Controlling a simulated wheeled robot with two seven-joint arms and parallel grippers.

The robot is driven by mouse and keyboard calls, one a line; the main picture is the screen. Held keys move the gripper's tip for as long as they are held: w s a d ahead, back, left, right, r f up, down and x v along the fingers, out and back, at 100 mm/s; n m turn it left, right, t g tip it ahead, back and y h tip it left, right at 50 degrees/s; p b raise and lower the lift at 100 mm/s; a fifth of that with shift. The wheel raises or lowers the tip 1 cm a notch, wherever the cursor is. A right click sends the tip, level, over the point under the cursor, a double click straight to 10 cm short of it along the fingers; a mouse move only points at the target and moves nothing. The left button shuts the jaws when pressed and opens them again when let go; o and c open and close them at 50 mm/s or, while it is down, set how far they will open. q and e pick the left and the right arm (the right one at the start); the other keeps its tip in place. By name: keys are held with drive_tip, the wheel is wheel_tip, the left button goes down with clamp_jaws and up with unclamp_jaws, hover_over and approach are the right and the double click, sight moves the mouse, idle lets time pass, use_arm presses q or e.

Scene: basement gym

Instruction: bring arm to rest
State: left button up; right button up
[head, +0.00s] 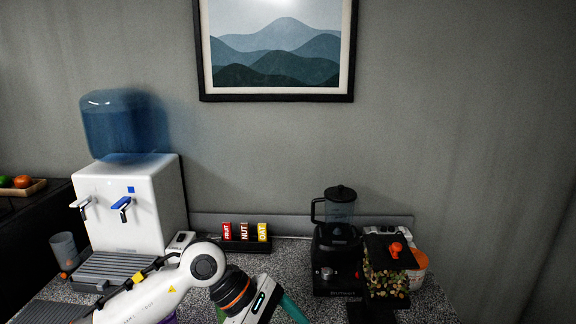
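My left arm (165,290) comes in from the lower left and reaches over the counter. Its wrist and the body of my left gripper (262,302) show at the bottom edge, in front of the counter. The fingers are not visible, so I cannot tell if it is open or shut. A teal strip (293,308) shows right beside the gripper body; I cannot tell if it is held. My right arm and gripper are not in view.
A water dispenser (128,205) with a blue bottle stands left, a cup (65,250) beside it. Snack bars (245,233) stand in a dark holder by the wall. A black blender (338,255) and a dispenser of mixed pieces (388,280) stand right. Speckled counter (291,257) shows between.

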use_arm(q)
drive_tip(key=s+d+r+n+h, duration=0.45)
drive_tip(key=d+r+h, duration=0.25)
drive_tip(key=h, duration=0.2)
drive_tip(key=w+a+r+n+t+h, duration=0.4)
drive_tip(key=a+r+n+t+h, duration=0.15)
drive_tip(key=n+t, duration=0.75)
drive_tip(key=w+a+f+n+t+y, duration=0.3)
drive_tip(key=a+n+t+y, duration=0.2)
drive_tip(key=n+y, duration=0.5)
drive_tip(key=w+a+f+n+t+y, duration=0.25)
drive_tip(key=a+n+t+y, duration=0.2)
drive_tip(key=n, duration=0.85)
drive_tip(key=s+a+f+n+g+y, duration=0.2)
drive_tip(key=a+f+n+g+y, duration=0.2)
drive_tip(key=a+f+n+y, duration=0.5)
drive_tip(key=s+a+f+n+g+h, duration=0.1)
drive_tip(key=s+a+f+n+g, duration=0.15)
drive_tip(key=s+f+g, duration=0.65)
drive_tip(key=s+a+f+n+g, duration=0.1)
drive_tip(key=s+f+n+g, duration=0.3)
drive_tip(key=s+f, duration=0.9)
wheel_tip(320, 180, down, 24)
drive_tip(key=s+g, duration=0.2)
drive_tip(key=s+a+f, duration=0.2)
drive_tip(key=s+f, duration=1.3)
drive_tip(key=s, duration=0.1)
drive_tip(key=shift+s+a+f+g, duration=0.15)
drive_tip(key=shift+a+f+g, duration=0.15)
drive_tip(key=shift+f+g, duration=0.1)
